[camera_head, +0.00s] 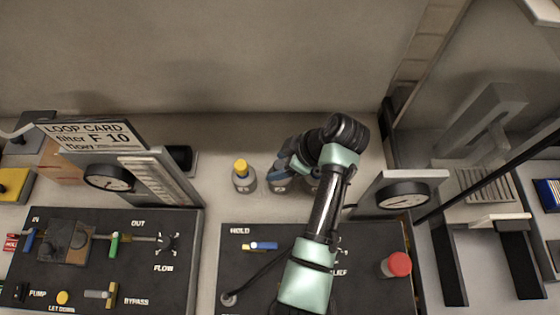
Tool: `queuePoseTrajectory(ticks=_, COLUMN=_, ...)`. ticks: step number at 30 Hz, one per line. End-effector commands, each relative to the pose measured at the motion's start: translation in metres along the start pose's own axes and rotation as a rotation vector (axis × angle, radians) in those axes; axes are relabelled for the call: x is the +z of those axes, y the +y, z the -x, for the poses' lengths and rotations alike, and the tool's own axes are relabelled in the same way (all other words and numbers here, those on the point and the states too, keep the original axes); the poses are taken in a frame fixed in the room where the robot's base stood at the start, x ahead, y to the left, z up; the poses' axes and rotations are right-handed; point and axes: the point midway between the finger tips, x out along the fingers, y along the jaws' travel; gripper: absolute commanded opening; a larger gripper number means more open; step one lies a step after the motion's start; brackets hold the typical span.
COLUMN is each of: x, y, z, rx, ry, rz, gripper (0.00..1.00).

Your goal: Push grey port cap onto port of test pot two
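A small grey pot with a yellow cap (243,178) stands upright on the bench at the back, left of my gripper. A second grey pot (279,186) stands just to its right, its top covered by my gripper. Part of what may be a third pot (313,183) shows beneath my wrist. My gripper (280,170) points down at the second pot; I cannot tell whether it touches it. Its fingers are hidden or too small to tell open from shut. I cannot make out the grey port cap or any port, and no pot number is readable.
A dark panel (235,275) with a blue-handled valve (262,246) and a red knob (397,264) lies in front. A gauge (404,195) stands right of my arm. The loop card stand (95,135) is at left. Bare bench shows left of the yellow-capped pot.

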Motion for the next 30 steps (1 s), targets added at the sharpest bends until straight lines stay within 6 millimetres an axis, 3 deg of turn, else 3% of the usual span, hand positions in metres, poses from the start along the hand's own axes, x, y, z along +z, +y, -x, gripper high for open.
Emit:
queuePoseTrajectory(ticks=9, x=0.000, y=0.000, z=0.001, rx=0.000, ry=0.000, rz=0.000, gripper=0.70)
queuePoseTrajectory(ticks=14, x=0.000, y=0.001, z=0.015, rx=0.003, ry=0.001, rz=0.001, gripper=0.70)
queuePoseTrajectory(ticks=25, x=-0.001, y=0.001, z=0.103, rx=0.005, ry=0.000, rz=-0.002, gripper=0.70)
queuePoseTrajectory(ticks=30, x=-0.002, y=0.000, z=0.124, rx=0.000, ry=-0.001, rz=-0.002, gripper=0.70)
